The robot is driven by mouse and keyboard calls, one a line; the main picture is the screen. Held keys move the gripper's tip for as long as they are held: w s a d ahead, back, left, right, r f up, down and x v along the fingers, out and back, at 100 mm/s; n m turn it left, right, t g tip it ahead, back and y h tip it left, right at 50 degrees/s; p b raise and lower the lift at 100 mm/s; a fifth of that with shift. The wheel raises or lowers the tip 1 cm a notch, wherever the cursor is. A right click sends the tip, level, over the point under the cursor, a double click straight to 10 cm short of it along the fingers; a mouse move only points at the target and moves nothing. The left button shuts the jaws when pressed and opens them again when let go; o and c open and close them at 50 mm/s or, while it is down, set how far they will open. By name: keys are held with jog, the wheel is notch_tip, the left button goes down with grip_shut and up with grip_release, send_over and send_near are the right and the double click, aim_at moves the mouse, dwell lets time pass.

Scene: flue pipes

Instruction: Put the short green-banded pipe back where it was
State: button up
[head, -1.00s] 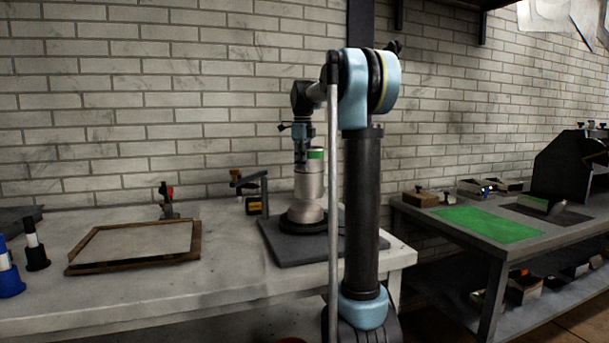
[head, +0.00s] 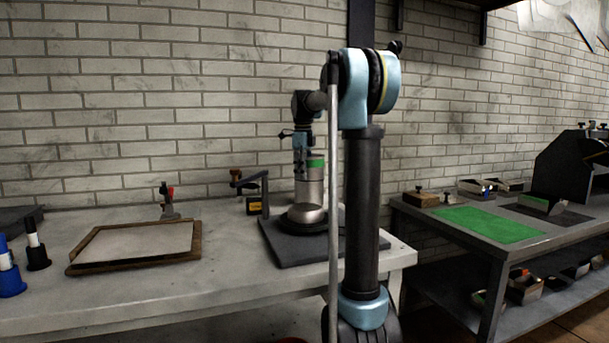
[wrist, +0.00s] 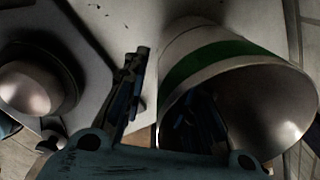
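The short green-banded pipe (head: 311,185) is pale metal, upright, with its green band near the top. In the wrist view the pipe (wrist: 190,48) is close on the right, its wide open end facing me. My gripper (head: 301,165) is at the pipe's top edge; in the wrist view my gripper (wrist: 165,110) has one finger outside the wall and one inside, seemingly shut on it. Below the pipe in the head view is a silver dome (head: 304,214) on a dark round base. I cannot tell whether they touch. In the wrist view a dome (wrist: 30,88) shows apart, left of the pipe.
A dark plate (head: 285,252) lies under the round base. A wood-framed board (head: 135,243), a black stand (head: 37,255) and a blue stand (head: 9,280) are on the left. A second bench with a green mat (head: 490,224) is right.

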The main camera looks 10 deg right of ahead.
notch_tip(320, 180, up, 12)
dwell(0.6)
